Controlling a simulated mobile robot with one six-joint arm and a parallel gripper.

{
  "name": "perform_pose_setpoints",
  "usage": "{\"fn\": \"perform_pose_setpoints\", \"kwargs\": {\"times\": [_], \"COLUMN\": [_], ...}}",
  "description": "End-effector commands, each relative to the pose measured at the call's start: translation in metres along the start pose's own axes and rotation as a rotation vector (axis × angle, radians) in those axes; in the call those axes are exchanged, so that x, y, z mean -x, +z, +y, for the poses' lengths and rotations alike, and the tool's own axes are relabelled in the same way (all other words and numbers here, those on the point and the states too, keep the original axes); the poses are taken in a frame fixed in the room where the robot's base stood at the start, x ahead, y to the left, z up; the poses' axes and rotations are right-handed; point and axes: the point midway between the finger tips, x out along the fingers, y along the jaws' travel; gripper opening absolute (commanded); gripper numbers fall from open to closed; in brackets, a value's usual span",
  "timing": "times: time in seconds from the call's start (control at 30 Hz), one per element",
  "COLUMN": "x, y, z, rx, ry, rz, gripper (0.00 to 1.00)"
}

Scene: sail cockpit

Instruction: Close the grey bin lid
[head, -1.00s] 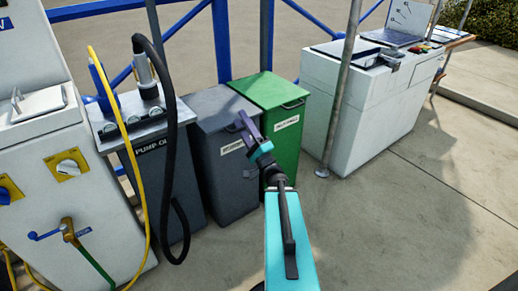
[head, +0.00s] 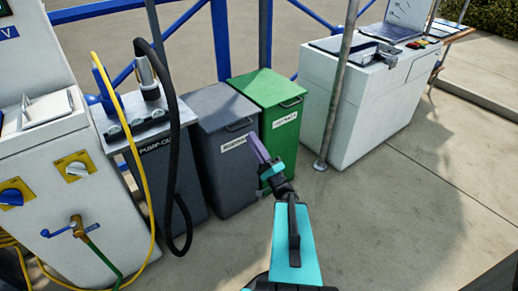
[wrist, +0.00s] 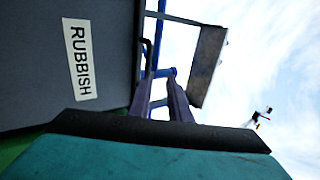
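The grey bin (head: 228,175) stands between the pump cabinet and the green bin in the head view. Its grey lid (head: 215,103) lies flat on top and looks closed, with a dark handle (head: 240,125) at the front edge. My gripper (head: 252,137) is in front of the bin's right side, just below the lid edge, with its purple fingers pointing up and left. In the wrist view the fingers (wrist: 161,92) stand apart with nothing between them. The bin front with its RUBBISH label (wrist: 79,60) fills the left, and the handle (wrist: 148,50) shows beyond the fingers.
The green bin (head: 270,90) stands against the grey bin's right. The pump cabinet (head: 165,165), with a black hose (head: 173,150) and yellow hose (head: 145,190), is at left. A metal post (head: 338,100) and white cabinet (head: 375,95) are at right. Open floor (head: 400,220) lies front right.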

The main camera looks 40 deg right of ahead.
Motion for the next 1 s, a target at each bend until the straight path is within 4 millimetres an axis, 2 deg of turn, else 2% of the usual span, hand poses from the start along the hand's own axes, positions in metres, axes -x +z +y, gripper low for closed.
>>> {"fn": "perform_pose_setpoints", "kwargs": {"times": [0.43,1.0], "x": [0.036,0.040], "y": [0.000,0.001], "z": [-0.001,0.000], "rx": [0.000,-0.001], "ry": [-0.001,-0.001], "rz": [0.000,-0.002], "gripper": [0.17,0.17]}}
